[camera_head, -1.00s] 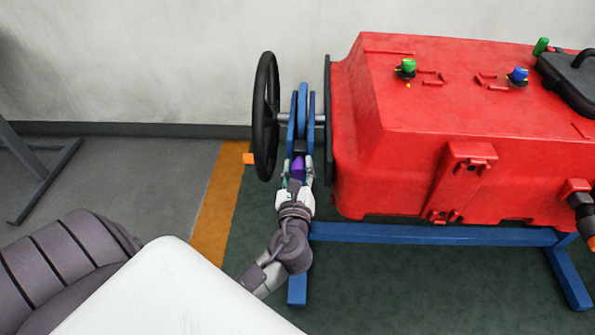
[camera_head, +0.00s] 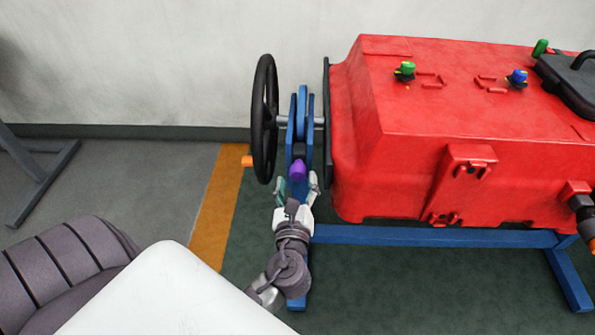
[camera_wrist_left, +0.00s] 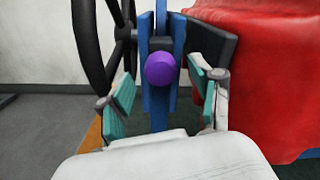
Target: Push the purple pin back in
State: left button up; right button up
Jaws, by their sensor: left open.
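The purple pin (camera_head: 297,169) shows its rounded end at the front of the blue bracket (camera_head: 310,130), below the wheel's axle. In the left wrist view the purple pin (camera_wrist_left: 161,69) is in the middle, in front of the blue plates. My left gripper (camera_head: 297,186) is open just in front of the pin, with no finger visibly touching it. In the left wrist view its two teal-padded fingers (camera_wrist_left: 163,92) stand wide apart on either side of the pin. How deep the pin sits is hidden. My right gripper is not in view.
A black handwheel (camera_head: 264,118) stands close left of the bracket. The red tank (camera_head: 400,170) is close on the right, on a blue frame (camera_head: 430,235). An orange floor stripe (camera_head: 216,205) runs at the left. The floor further left is mostly clear.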

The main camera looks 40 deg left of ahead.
pick_arm(q)
jog(key=v, duration=0.8)
jog(key=shift+w, duration=0.1)
